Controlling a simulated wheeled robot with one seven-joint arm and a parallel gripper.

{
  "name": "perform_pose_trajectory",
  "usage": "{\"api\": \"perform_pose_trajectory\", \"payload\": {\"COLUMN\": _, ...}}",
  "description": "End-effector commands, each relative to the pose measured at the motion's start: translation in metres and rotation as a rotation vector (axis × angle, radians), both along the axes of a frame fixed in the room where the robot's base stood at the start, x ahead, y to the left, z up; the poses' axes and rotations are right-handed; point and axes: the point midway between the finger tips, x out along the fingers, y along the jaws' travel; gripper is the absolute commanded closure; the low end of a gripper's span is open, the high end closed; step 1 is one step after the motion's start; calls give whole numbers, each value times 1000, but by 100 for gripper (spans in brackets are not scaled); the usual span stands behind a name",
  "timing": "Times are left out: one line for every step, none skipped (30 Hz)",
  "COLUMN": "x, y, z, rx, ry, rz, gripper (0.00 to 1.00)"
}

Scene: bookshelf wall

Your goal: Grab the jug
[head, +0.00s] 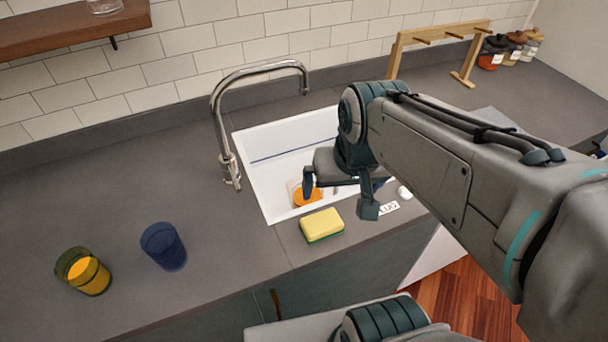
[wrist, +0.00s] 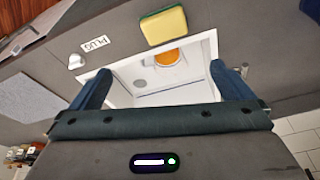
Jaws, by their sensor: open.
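What looks like the jug (head: 308,195), a clear vessel with orange in it, stands in the white sink (head: 262,182) near its front left corner. It is partly hidden behind my gripper's finger, and I cannot make out its handle. My gripper (head: 338,194) is open and empty over the front of the sink. In the wrist view its two fingers (wrist: 160,75) stand wide apart over the basin, with the orange part beyond them.
A yellow-green sponge (head: 322,226) lies on the counter in front of the sink, near a PLUG label (head: 389,208) and a white plug (head: 404,193). The tall faucet (head: 221,130) rises at the left.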

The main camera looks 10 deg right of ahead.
Motion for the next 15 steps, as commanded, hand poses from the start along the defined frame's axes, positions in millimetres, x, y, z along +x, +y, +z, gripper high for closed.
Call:
{"api": "perform_pose_trajectory", "payload": {"x": 11, "y": 0, "z": -4, "rx": 22, "ry": 19, "rz": -41, "gripper": 0}}
{"api": "perform_pose_trajectory", "payload": {"x": 18, "y": 1, "z": -5, "rx": 36, "ry": 29, "rz": -74, "gripper": 0}}
{"api": "perform_pose_trajectory", "payload": {"x": 28, "y": 1, "z": -7, "rx": 55, "ry": 47, "rz": -122, "gripper": 0}}
{"api": "perform_pose_trajectory", "payload": {"x": 37, "y": 0, "z": -9, "rx": 69, "ry": 59, "rz": -160, "gripper": 0}}
{"api": "perform_pose_trajectory", "payload": {"x": 46, "y": 0, "z": -11, "rx": 82, "ry": 73, "rz": -201, "gripper": 0}}
{"api": "perform_pose_trajectory", "payload": {"x": 58, "y": -1, "z": -15, "rx": 100, "ry": 92, "rz": -257, "gripper": 0}}
{"api": "perform_pose_trajectory", "payload": {"x": 66, "y": -1, "z": -18, "rx": 112, "ry": 105, "rz": -299, "gripper": 0}}
{"api": "perform_pose_trajectory", "payload": {"x": 75, "y": -2, "z": -21, "rx": 122, "ry": 119, "rz": -342, "gripper": 0}}
{"api": "perform_pose_trajectory", "payload": {"x": 87, "y": -2, "z": -26, "rx": 134, "ry": 135, "rz": -397, "gripper": 0}}
{"api": "perform_pose_trajectory", "payload": {"x": 96, "y": -2, "z": -30, "rx": 140, "ry": 147, "rz": -440, "gripper": 0}}
{"api": "perform_pose_trajectory", "payload": {"x": 105, "y": -3, "z": -34, "rx": 147, "ry": 158, "rz": -482, "gripper": 0}}
{"api": "perform_pose_trajectory", "payload": {"x": 116, "y": -3, "z": -41, "rx": 153, "ry": 174, "rz": -537, "gripper": 0}}
{"api": "perform_pose_trajectory", "payload": {"x": 125, "y": -3, "z": -46, "rx": 157, "ry": 186, "rz": -580, "gripper": 0}}
{"api": "perform_pose_trajectory", "payload": {"x": 134, "y": -3, "z": -52, "rx": 160, "ry": 196, "rz": -622, "gripper": 0}}
{"api": "perform_pose_trajectory", "payload": {"x": 145, "y": -3, "z": -59, "rx": 162, "ry": 209, "rz": -677, "gripper": 0}}
